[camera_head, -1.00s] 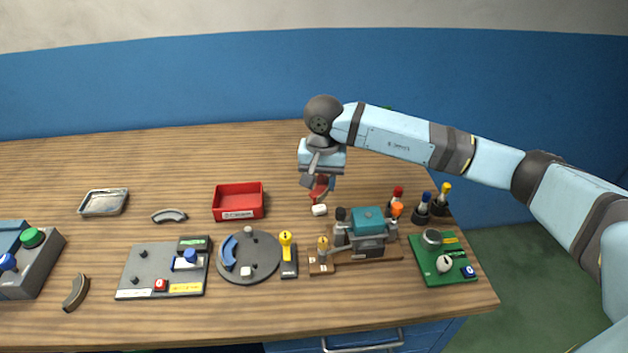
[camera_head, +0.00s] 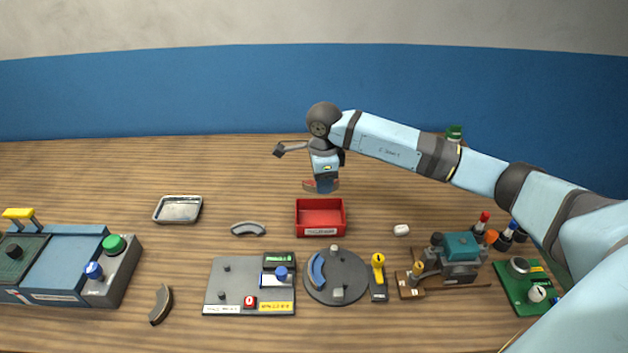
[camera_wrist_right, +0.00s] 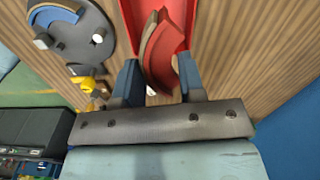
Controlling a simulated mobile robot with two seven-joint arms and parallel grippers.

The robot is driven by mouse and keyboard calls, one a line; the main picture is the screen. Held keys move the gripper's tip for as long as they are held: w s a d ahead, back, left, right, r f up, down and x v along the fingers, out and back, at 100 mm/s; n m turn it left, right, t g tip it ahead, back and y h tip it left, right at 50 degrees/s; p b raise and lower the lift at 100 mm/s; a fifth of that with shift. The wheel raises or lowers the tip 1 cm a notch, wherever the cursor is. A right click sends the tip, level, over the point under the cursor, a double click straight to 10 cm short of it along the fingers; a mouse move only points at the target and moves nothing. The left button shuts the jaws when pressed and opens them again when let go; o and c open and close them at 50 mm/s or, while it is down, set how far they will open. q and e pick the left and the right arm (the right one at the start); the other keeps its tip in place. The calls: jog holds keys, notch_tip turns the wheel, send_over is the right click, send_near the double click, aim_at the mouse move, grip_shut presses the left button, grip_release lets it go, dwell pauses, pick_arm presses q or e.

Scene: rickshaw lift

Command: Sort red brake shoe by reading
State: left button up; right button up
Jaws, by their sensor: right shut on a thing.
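My right gripper (camera_head: 322,187) is shut on a red curved brake shoe (camera_head: 308,185) with a brownish lining. In the right wrist view the red brake shoe (camera_wrist_right: 162,66) sits between the two blue fingers (camera_wrist_right: 159,84), with a red open box (camera_wrist_right: 181,12) close beyond it. In the head view the gripper and shoe appear just behind the red box (camera_head: 320,231), above the table; their exact height is unclear. The box has an unreadable front label. A grey gauge plate (camera_head: 237,285) with a green display and blue knob stands in front left. My left gripper is not in view.
A metal tray (camera_head: 178,209), a grey shoe (camera_head: 248,229) and a brown shoe (camera_head: 160,304) lie left. A round plate (camera_head: 350,270) holds a blue shoe (camera_head: 316,270). A teal device (camera_head: 460,246) and a green board (camera_head: 525,290) stand right.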

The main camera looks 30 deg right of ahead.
jog(key=shift+w+a+f, duration=0.1)
jog(key=shift+w+f, duration=0.05)
jog(key=shift+f+b, duration=0.45)
jog(key=shift+f, duration=0.3)
notch_tip(320, 180, down, 4)
jog(key=shift+b, duration=1.25)
jog(key=shift+f, duration=0.35)
pick_arm(q)
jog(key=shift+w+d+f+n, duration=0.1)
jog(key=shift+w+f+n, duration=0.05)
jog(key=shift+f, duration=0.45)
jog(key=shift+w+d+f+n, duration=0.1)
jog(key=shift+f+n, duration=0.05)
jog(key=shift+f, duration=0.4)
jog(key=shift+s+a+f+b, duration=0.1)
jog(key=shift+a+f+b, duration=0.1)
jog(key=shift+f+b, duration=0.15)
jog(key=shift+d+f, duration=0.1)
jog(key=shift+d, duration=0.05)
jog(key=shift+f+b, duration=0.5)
jog(key=shift+b, duration=0.05)
pick_arm(e)
jog(key=shift+f, duration=0.45)
